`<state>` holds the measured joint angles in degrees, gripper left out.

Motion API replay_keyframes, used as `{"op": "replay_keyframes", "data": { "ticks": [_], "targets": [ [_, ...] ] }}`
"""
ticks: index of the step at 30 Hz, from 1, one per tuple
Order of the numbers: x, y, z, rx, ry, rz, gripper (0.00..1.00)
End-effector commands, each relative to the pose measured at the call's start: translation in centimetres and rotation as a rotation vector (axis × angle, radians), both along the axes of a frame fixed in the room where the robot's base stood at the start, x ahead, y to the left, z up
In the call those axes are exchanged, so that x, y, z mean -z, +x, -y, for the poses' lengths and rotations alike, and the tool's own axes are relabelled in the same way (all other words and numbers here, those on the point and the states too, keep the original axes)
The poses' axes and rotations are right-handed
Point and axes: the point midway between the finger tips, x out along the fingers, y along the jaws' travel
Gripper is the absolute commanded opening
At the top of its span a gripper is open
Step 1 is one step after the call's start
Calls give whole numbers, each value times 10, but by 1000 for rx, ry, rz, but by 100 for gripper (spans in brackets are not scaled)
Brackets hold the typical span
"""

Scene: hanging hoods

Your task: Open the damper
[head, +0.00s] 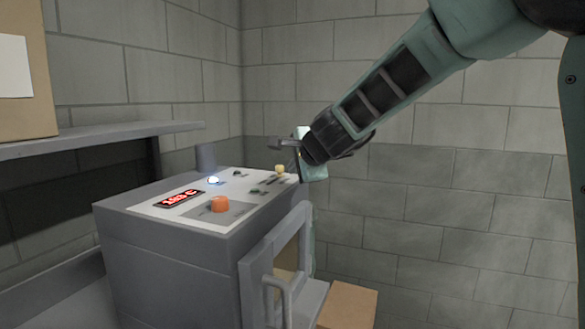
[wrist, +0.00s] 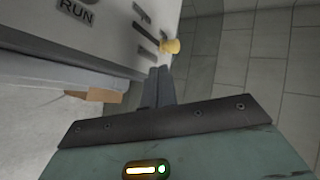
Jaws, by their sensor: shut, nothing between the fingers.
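A grey machine (head: 165,240) has a light sloped control panel. A small yellow knob (head: 279,169) sits at the panel's far right end, by dark slots; it looks like the damper's slider knob. It also shows in the wrist view (wrist: 171,46), beside a slot in the panel. My gripper (head: 290,160) is at that end of the panel, close to the knob. In the wrist view its shut, empty fingers (wrist: 159,72) end just short of the knob in the picture. I cannot tell whether they touch it.
The panel carries a red display (head: 179,198), an orange knob (head: 220,204) and a lit button (head: 213,180). A door with a handle (head: 279,295) stands open at the machine's front, near a cardboard box (head: 347,305). A shelf (head: 100,135) is at left; block walls stand behind.

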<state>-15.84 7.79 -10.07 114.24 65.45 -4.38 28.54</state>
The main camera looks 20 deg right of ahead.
Motion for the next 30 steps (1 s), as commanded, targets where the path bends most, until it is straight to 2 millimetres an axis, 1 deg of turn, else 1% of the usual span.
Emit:
{"op": "replay_keyframes", "data": {
  "ticks": [1,9,12,15,19,30],
  "targets": [
    [-6,-7,0,-1,0,-2,0],
    [-30,-45,0,-2,1,0,0],
    [-36,-57,0,-2,1,-1,0],
    [-40,-66,0,0,0,-1,0],
    [-40,-71,0,0,0,-2,0],
    [-40,-71,0,0,0,-2,0]
  ]
}}
